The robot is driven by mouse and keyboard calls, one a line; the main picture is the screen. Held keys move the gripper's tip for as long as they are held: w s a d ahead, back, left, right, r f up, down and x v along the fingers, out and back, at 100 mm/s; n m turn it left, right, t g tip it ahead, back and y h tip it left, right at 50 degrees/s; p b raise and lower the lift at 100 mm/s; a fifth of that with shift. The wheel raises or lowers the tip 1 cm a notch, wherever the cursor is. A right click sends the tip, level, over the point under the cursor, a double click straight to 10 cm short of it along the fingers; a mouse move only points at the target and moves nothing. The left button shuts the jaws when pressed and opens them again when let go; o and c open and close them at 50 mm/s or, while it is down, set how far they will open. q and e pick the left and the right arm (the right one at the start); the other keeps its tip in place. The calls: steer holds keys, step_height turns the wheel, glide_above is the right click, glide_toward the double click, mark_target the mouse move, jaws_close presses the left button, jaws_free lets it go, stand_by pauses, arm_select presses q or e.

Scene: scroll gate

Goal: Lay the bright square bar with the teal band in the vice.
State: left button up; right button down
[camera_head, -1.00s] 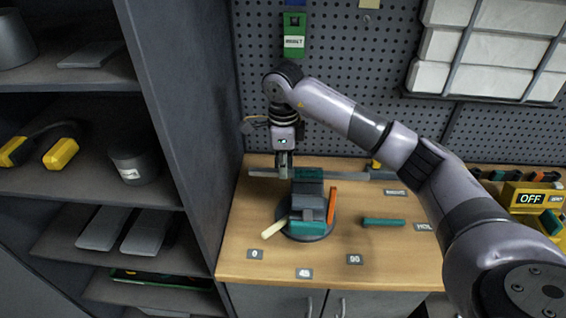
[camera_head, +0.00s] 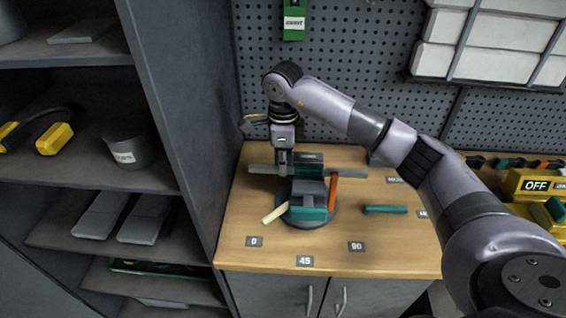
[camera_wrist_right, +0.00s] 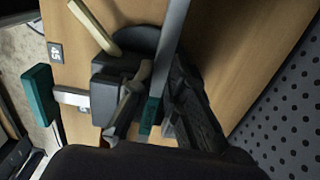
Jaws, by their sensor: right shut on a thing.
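My right gripper (camera_head: 283,168) is shut on a long bright square bar (camera_head: 345,172) near its left end. The bar lies crosswise at the back part of the dark grey vice (camera_head: 309,188), low by its jaws; I cannot tell whether it touches them. In the right wrist view the bar (camera_wrist_right: 176,40) runs down between my fingers, and its teal band (camera_wrist_right: 150,115) shows close to the dark vice body (camera_wrist_right: 112,85). The vice has a teal front piece (camera_head: 307,214) and stands on a round base. My left gripper is out of view.
An orange bar (camera_head: 333,191) stands tilted at the vice's right, and a cream handle (camera_head: 274,214) sticks out front left. A loose teal bar (camera_head: 385,209) lies on the bench (camera_head: 330,238) to the right.

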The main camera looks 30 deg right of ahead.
steer(key=shift+f, duration=0.35)
steer(key=c, duration=1.7)
jaws_free()
steer(key=shift+o, duration=0.8)
step_height(320, 180, up, 12)
